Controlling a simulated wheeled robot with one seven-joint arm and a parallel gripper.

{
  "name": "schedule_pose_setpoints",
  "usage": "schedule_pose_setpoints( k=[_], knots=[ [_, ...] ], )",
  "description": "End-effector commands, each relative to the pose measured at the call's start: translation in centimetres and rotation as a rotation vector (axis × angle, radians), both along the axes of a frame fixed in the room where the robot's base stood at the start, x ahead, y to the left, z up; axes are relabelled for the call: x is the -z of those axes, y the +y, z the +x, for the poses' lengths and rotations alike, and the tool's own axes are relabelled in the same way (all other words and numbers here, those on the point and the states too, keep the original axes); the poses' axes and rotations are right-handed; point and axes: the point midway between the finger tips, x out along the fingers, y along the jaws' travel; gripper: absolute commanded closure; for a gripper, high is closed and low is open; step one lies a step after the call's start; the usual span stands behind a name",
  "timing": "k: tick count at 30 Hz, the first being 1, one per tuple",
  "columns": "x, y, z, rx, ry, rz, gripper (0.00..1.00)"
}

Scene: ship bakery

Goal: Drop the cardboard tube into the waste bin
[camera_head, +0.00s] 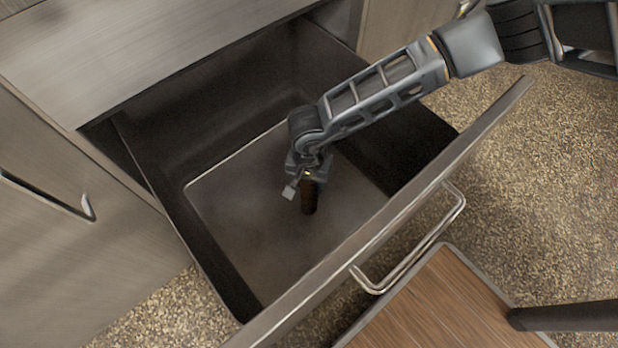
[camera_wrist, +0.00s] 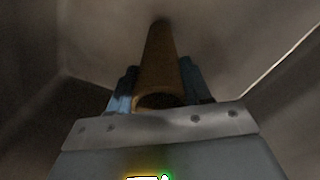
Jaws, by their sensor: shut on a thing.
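The cardboard tube (camera_head: 309,198) is a short brown cylinder hanging roughly upright below my gripper (camera_head: 308,178) in the head view. My gripper is shut on it near its upper end. In the wrist view the tube (camera_wrist: 158,62) runs away from the camera between the fingers (camera_wrist: 160,90), its open near end showing. The tube is over the floor of a deep, dark pull-out drawer bin (camera_head: 245,225), which looks like the waste bin. Whether the tube's lower end touches the floor I cannot tell.
The drawer's metal front (camera_head: 400,218) with its bar handle (camera_head: 415,245) stands pulled out of the steel cabinet (camera_head: 120,45). My arm reaches in over the drawer's right side. A wooden-topped surface (camera_head: 440,305) lies beyond the handle. Speckled floor surrounds the drawer. The drawer is otherwise empty.

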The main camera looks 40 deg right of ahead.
Motion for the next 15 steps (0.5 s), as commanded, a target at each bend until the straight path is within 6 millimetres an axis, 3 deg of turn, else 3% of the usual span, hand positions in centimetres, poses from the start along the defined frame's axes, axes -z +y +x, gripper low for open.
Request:
schedule_pose_setpoints(
  k=[2,3,10,15],
  knots=[
    [0.00,-0.01,0.01,0.000,0.000,0.000,1.00],
    [0.00,0.00,0.00,0.000,0.000,0.000,0.49],
    [-0.01,0.01,0.01,0.000,0.000,0.000,0.27],
    [-0.02,0.01,0.01,0.000,0.000,0.000,0.26]
  ],
)
